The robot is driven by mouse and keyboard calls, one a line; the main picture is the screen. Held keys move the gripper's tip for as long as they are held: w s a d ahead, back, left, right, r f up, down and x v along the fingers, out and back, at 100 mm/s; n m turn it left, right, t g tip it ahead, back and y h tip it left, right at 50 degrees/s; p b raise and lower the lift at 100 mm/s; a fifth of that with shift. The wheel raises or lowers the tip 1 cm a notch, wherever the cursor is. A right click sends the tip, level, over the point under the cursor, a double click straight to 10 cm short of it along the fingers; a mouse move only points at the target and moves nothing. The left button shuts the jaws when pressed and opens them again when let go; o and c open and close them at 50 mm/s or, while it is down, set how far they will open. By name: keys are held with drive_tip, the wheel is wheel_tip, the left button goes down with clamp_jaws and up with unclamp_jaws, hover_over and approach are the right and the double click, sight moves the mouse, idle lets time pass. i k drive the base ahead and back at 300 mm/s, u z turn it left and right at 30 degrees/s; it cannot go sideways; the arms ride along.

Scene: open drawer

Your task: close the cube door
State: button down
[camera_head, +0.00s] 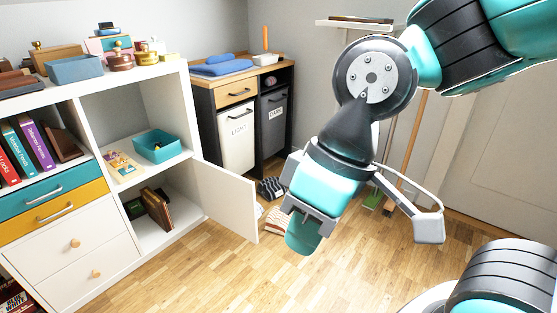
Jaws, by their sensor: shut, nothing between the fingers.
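The white cube door (227,198) stands open on the white shelf unit (95,130). It is hinged at the right side of the lower cube and swings out over the floor. The lower cube (146,238) is uncovered, with several brown books (158,209) leaning inside. My gripper (303,236) is shut and empty, pointing down at the centre of the view, to the right of the door's free edge. It appears apart from the door. Its fingertips are seen only from behind.
A blue-green bin (158,146) sits in the cube above. Drawers (50,205) are at the left. A cabinet with a white front (236,139) stands behind the door. Shoes (270,188) and a book (278,223) lie on the floor. Wooden floor (190,275) in front is clear.

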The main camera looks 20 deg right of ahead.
sight(229, 198)
drive_tip(key=u, duration=0.1)
drive_tip(key=i, duration=1.1)
drive_tip(key=u, duration=0.65)
